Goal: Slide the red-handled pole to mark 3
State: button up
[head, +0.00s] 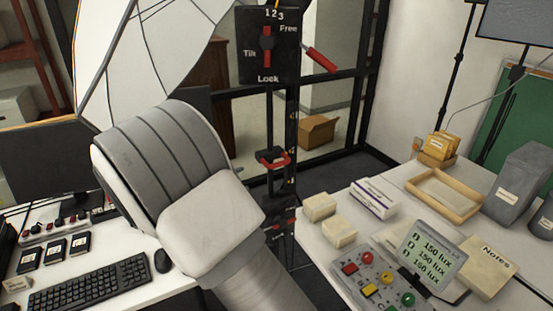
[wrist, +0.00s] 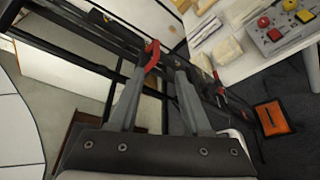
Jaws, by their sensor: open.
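A black panel (head: 252,62) in the head view is marked 1 2 3 at the top, Free at the right, Tilt at the left and Lock at the bottom. A red-handled knob sits at its middle, and a red lever (head: 319,60) sticks out at its right. Below it, a red handle (head: 272,160) sits on a dark upright pole (head: 270,120). In the wrist view, my gripper (wrist: 163,68) is open, with a red handle (wrist: 151,55) close to the left fingertip. Contact is unclear. My arm hides the gripper in the head view.
The right table holds small pale boxes (head: 339,232), a button console (head: 372,277), a lux display (head: 434,254) and a wooden tray (head: 447,195). The left desk has a keyboard (head: 90,284) and a mouse (head: 162,261). A large pale umbrella (head: 140,60) hangs at upper left.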

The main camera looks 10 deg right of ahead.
aim_at(275, 166)
jog(key=p+x, duration=0.1)
jog(key=x, duration=0.7)
jog(key=p+x, duration=0.2)
jog(key=x, duration=0.7)
jog(key=shift+w+a, duration=0.15)
jog(key=shift+w, duration=0.3)
jog(key=shift+r, duration=0.1)
grip_shut()
dwell(0.4)
